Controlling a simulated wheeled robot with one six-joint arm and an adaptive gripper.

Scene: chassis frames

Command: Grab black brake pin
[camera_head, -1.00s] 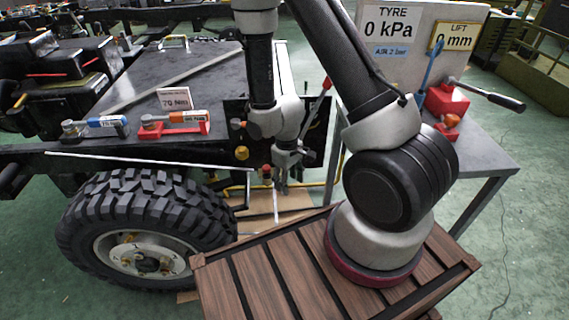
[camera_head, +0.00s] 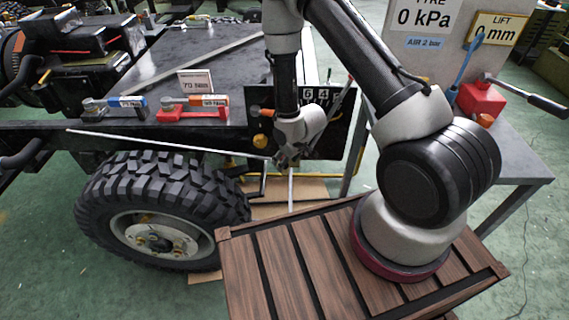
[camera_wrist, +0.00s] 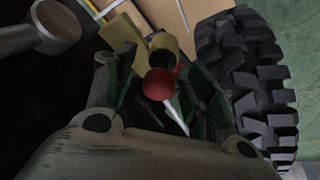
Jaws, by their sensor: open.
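My gripper (camera_head: 288,160) is low beside the chassis frame, to the right of the tyre in the head view. In the wrist view my gripper (camera_wrist: 158,80) is open, its dark fingers spread to either side of a red round knob (camera_wrist: 158,84). A yellow fitting (camera_wrist: 165,42) lies just beyond the knob, with a dark round part (camera_wrist: 162,60) in it. I cannot tell whether this dark part is the black brake pin. A thin white rod shows by the knob. In the head view my gripper hides this spot.
The tyre (camera_head: 160,190) stands close left of my gripper; it also shows in the wrist view (camera_wrist: 245,80). A slatted wooden crate (camera_head: 290,265) is below my arm. Torque tools (camera_head: 192,108) lie on the chassis top. A grey side table (camera_head: 500,150) stands at right.

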